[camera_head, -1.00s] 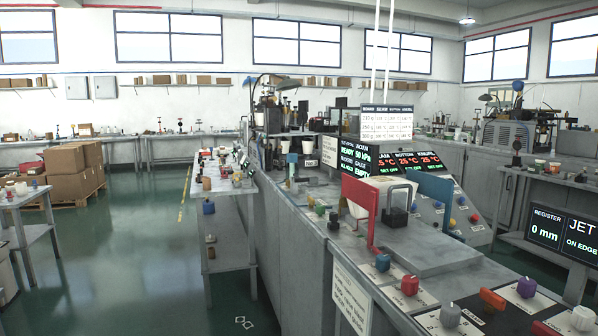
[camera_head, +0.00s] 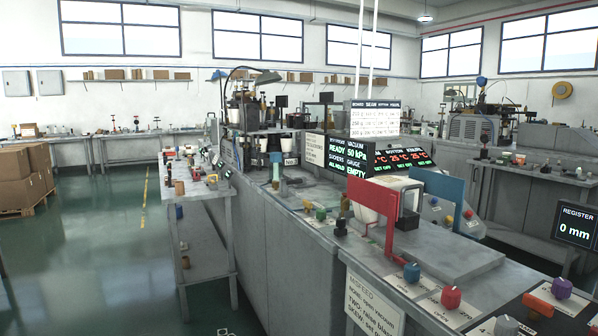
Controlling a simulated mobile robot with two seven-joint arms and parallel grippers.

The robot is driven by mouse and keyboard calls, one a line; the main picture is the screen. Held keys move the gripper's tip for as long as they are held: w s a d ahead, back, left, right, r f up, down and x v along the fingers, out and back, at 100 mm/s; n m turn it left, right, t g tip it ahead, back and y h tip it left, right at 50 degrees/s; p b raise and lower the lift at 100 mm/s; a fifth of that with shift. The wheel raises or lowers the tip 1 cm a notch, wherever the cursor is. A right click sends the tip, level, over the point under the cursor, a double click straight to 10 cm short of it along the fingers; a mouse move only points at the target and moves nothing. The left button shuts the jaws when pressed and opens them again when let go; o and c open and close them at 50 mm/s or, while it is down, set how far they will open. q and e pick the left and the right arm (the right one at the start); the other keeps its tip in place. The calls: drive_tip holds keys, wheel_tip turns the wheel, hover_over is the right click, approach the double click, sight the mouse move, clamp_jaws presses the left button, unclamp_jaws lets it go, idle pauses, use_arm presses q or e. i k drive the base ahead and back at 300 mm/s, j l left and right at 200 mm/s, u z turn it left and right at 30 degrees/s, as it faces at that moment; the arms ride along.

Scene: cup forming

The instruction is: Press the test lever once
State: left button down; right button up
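I cannot tell for sure which part is the test lever. On the long grey bench (camera_head: 290,215), an orange bar-shaped handle (camera_head: 538,304) sits at the lower right, among a blue knob (camera_head: 411,272), a red knob (camera_head: 451,297) and a purple knob (camera_head: 561,288). Behind them stand a red upright panel (camera_head: 375,208) and a blue upright panel (camera_head: 439,196), with a white cup-like part (camera_head: 397,192) between them. A small black knob (camera_head: 341,228) stands left of the red panel. Neither of my grippers is in view.
A "REGISTER" screen (camera_head: 576,224) is at the right edge. A side table (camera_head: 200,190) stands left of the bench. The green floor (camera_head: 90,260) at the left is open.

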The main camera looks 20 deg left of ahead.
sight(289, 179)
drive_tip(key=i+j+z, duration=0.1)
drive_tip(key=j, duration=0.2)
drive_tip(key=i+j+z, duration=0.1)
drive_tip(key=j, duration=0.2)
drive_tip(key=i+j+z, duration=0.1)
drive_tip(key=j, duration=0.2)
drive_tip(key=i+j+z, duration=0.2)
drive_tip(key=j, duration=0.45)
drive_tip(key=i+j+z, duration=0.25)
drive_tip(key=j, duration=0.4)
drive_tip(key=i+j+z, duration=0.2)
drive_tip(key=j, duration=0.5)
drive_tip(key=j+z, duration=0.25)
drive_tip(key=j, duration=0.4)
drive_tip(key=j+z, duration=0.25)
drive_tip(key=j, duration=1.5)
drive_tip(key=k, duration=0.05)
